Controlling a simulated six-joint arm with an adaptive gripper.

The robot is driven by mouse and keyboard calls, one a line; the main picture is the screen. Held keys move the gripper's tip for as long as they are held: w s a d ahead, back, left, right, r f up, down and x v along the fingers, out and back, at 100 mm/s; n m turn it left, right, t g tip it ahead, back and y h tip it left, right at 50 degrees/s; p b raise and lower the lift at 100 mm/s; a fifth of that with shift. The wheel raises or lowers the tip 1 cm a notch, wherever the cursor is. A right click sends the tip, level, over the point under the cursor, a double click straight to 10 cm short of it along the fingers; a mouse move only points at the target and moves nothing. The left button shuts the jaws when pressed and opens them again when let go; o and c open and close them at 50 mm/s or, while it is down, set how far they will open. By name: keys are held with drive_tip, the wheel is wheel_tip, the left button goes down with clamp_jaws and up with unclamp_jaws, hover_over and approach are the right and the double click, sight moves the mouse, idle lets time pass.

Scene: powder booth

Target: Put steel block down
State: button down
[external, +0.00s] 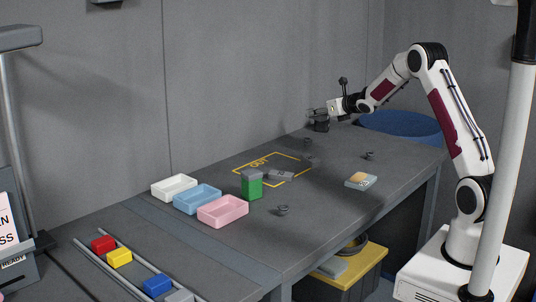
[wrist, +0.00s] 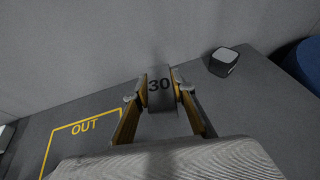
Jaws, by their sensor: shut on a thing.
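A grey steel block marked "30" (wrist: 160,86) sits between the two yellowish fingers of my gripper (wrist: 158,98), which is shut on it. In the external view my gripper (external: 318,113) is at the far end of the table, near the back wall; the held block is too small to make out there. The wrist view does not show how high the block is above the table. The yellow OUT outline (wrist: 85,126) lies to the left of the held block on the table.
A grey block (external: 282,175) lies in the OUT outline. A green block (external: 252,190) with a grey top stands beside white (external: 174,188), blue (external: 197,199) and pink (external: 222,211) trays. A dark box (wrist: 223,62) stands right of the gripper. Small dark parts dot the table.

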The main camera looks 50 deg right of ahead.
drive_tip(key=s+d, duration=0.4)
drive_tip(key=s, duration=0.1)
drive_tip(key=n+y, duration=0.2)
hover_over(330, 154)
drive_tip(key=shift+f, duration=0.8)
drive_tip(key=shift+f, duration=3.15)
drive_tip(key=shift+f, duration=0.1)
drive_tip(key=shift+f, duration=1.75)
drive_tip(key=shift+f, duration=0.15)
